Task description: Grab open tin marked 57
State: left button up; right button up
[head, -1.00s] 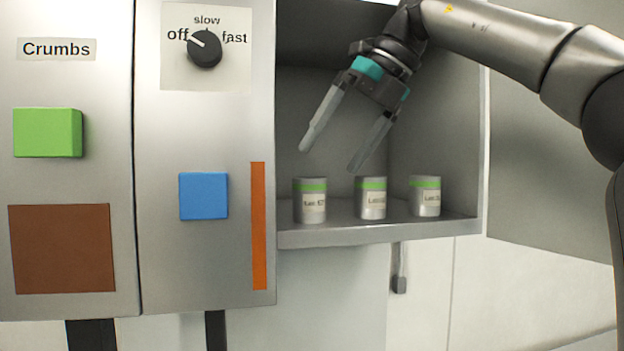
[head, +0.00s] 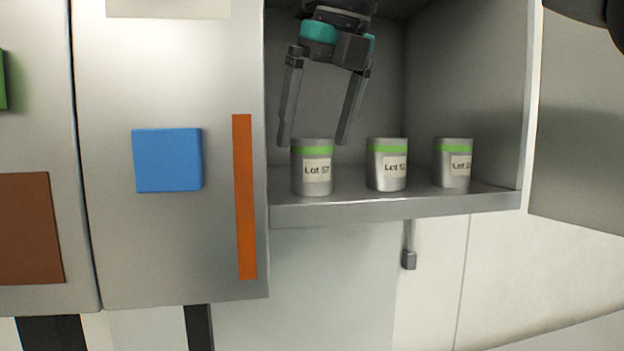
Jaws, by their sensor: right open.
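The tin marked "Lot 57" (head: 312,182) stands upright on the shelf, leftmost in a row of 3 tins. It is silver with a green band near the top and a white label. My right gripper (head: 314,142) points down with its fingers apart, one to each side of this tin's top. The fingertips are about level with the rim, and nothing is held. I cannot tell whether they touch the tin. My left gripper is not in view.
The tin "Lot 12" (head: 387,179) stands to the right, then another tin (head: 453,177) with a partly hidden label. The shelf's front edge (head: 400,208) runs below them. The cabinet side wall (head: 478,110) bounds the right. A panel with a blue block (head: 167,160) and orange strip (head: 244,196) bounds the left.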

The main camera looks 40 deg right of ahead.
aim_at(310, 161)
jog(key=shift+w+d+f, duration=0.1)
jog(key=shift+w+f, duration=0.1)
jog(key=shift+f, duration=0.3)
jog(key=x, duration=0.4)
jog(key=shift+w+d+f, duration=0.25)
jog(key=shift+w, duration=0.05)
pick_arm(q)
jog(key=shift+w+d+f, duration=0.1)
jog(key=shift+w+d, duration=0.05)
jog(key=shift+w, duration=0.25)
pick_arm(e)
jog(key=c, duration=1.4)
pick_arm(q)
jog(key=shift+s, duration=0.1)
pick_arm(e)
jog(key=shift+o, duration=0.2)
jog(key=shift+r, duration=0.15)
